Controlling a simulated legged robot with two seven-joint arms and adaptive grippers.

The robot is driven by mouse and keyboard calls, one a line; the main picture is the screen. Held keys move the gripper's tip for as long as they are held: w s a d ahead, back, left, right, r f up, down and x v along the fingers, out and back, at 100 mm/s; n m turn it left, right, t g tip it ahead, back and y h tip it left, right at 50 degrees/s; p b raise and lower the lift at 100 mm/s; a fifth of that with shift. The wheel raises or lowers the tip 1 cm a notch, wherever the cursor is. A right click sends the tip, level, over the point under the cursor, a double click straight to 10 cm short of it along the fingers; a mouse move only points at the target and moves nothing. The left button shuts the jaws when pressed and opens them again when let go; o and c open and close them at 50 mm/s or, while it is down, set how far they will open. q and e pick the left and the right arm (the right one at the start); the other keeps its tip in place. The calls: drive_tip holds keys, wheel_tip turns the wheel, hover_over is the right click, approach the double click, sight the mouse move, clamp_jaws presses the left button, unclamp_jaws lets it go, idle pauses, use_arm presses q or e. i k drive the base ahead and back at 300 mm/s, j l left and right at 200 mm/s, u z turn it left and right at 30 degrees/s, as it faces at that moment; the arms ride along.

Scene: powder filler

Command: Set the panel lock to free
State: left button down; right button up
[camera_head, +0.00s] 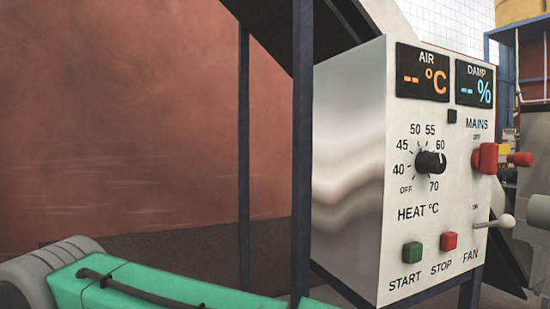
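A white control panel (436,200) on a metal box stands at the right of the head view. No part of it is readably labelled as a lock. A black HEAT knob (430,163) sits in a dial marked OFF to 70. A pale FAN lever (495,222) sticks out at the lower right. A green START button (412,252) and a red STOP button (449,241) are below. Neither of my grippers is in view.
The AIR display (422,73) and DAMP display (474,84) show dashes. Dark blue posts (303,150) stand left of the box, before a reddish-brown wall (120,120). My green and grey arm link crosses the lower left. Other machinery is at the far right.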

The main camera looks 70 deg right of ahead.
sight(519, 159)
drive_tip(key=z, duration=0.9)
drive_tip(key=l+z, duration=0.1)
drive_tip(key=z, duration=0.85)
drive_tip(key=l+z, duration=0.1)
drive_tip(key=z, duration=0.8)
drive_tip(key=l+z, duration=0.1)
drive_tip(key=z, duration=0.8)
